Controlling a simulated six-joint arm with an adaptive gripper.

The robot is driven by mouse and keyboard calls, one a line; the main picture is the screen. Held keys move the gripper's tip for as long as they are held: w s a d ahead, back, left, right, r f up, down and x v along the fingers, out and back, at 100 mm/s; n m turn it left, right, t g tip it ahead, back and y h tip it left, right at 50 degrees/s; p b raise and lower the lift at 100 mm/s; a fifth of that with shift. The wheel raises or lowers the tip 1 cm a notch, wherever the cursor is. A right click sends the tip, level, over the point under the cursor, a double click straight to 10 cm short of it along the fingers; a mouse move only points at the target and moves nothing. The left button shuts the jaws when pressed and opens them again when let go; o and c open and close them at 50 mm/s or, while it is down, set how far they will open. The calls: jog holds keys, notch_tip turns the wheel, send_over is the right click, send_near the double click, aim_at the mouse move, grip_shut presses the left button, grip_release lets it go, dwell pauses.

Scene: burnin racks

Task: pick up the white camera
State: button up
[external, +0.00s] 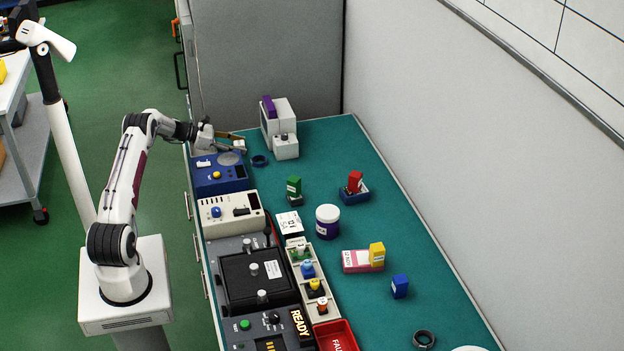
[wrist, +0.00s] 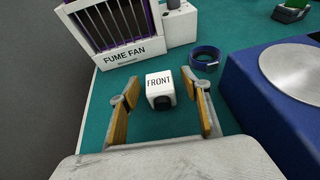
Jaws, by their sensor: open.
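The white camera (wrist: 158,84) is a small white cube marked FRONT with a dark round lens, lying on the teal bench top in the wrist view. My gripper (wrist: 166,92) is open, with one tan-padded finger to the left of the camera and one to the right. Gaps show on both sides, and neither finger appears to touch it.
A white fume fan (external: 276,120) stands just beyond the camera. A dark blue ring (wrist: 206,59) lies close by to the right. A blue unit with a round metal plate (wrist: 292,68) stands to the right. The bench edge is close on the left.

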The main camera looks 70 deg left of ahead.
aim_at(238, 143)
dwell(0.3)
jog(key=c, duration=1.2)
jog(key=shift+c, duration=0.2)
jog(key=shift+r, duration=0.1)
jog(key=shift+r, duration=4.95)
